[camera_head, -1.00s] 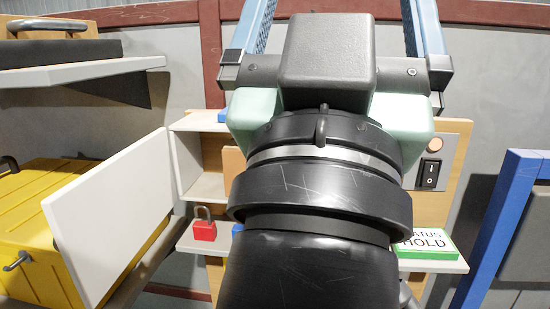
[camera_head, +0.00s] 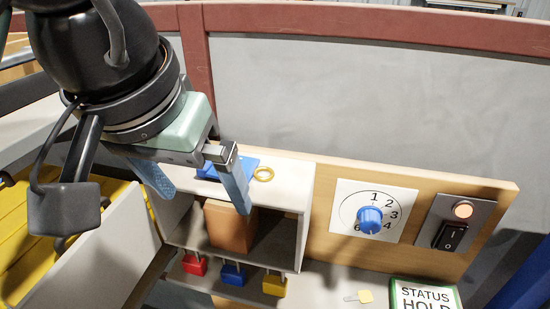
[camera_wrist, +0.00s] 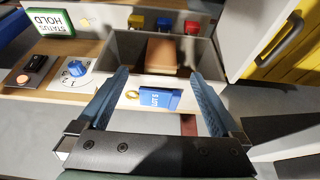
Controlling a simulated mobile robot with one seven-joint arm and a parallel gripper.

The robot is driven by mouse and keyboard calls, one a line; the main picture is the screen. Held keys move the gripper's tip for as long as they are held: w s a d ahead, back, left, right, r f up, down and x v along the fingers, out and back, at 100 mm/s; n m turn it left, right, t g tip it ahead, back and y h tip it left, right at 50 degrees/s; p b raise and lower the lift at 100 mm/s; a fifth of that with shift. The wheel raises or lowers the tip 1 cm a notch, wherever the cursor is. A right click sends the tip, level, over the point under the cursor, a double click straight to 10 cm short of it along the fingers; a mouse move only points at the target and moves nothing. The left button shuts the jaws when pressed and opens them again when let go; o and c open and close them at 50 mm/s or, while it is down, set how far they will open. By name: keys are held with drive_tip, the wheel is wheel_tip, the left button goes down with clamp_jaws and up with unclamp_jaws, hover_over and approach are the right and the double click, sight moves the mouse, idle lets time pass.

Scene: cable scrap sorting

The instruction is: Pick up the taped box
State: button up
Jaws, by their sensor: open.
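The taped box looks like the brown box (camera_head: 230,226) standing inside the open-fronted compartment of a small pale cabinet (camera_head: 296,190). In the wrist view the brown box (camera_wrist: 162,56) lies beyond the fingertips, between the compartment's walls; I cannot make out the tape. My gripper (camera_head: 203,198) is open and empty, with its two blue fingers spread. It is above and in front of the cabinet, and one finger covers part of the box in the head view. In the wrist view the gripper (camera_wrist: 160,75) frames the compartment opening, apart from the box.
A blue labelled item (camera_wrist: 161,98) and a brass ring (camera_head: 263,174) lie on the cabinet top. Red (camera_head: 194,264), blue (camera_head: 234,274) and yellow (camera_head: 274,284) padlocks sit below. A dial (camera_head: 369,220), switch (camera_head: 451,236) and status sign (camera_head: 424,294) are right. The white door (camera_head: 112,255) stands open left.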

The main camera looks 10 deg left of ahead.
sight(224, 225)
drive_tip(key=p+x, duration=0.1)
drive_tip(key=x, duration=0.5)
drive_tip(key=shift+w+d+f, duration=0.1)
drive_tip(key=shift+f, duration=0.1)
drive_tip(key=shift+p+x, duration=0.75)
drive_tip(key=shift+x, duration=0.05)
drive_tip(key=p+x, duration=0.1)
drive_tip(key=x, duration=0.3)
drive_tip(key=shift+w, duration=0.2)
drive_tip(key=shift+r, duration=0.1)
drive_tip(key=shift+c, duration=0.2)
drive_tip(key=c, duration=1.4)
drive_tip(key=shift+c, duration=0.6)
drive_tip(key=shift+r+b, duration=0.1)
drive_tip(key=shift+b, duration=0.35)
